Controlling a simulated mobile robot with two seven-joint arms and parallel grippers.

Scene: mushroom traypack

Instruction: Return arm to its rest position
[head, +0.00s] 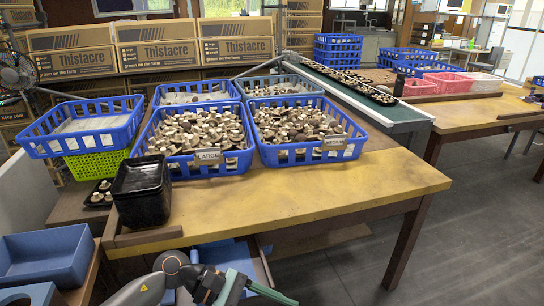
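One of my arms reaches in at the bottom edge, left of the middle, in the head view. It bends at a dark round joint and ends in a grey-green part with a thin piece pointing right; I take this end as my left gripper (272,293). It is low, in front of the yellow-topped table (330,205) and beside an open blue drawer or bin. It touches no mushrooms or trays that I can see. Whether its fingers are open or shut does not show. My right gripper is not in view.
Blue crates of mushrooms (222,163) (310,152) stand on the table, with black trays (142,190) stacked at its left corner. Blue bins (45,258) are at lower left. A conveyor (385,110) runs behind. The table's right front and the floor at right are clear.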

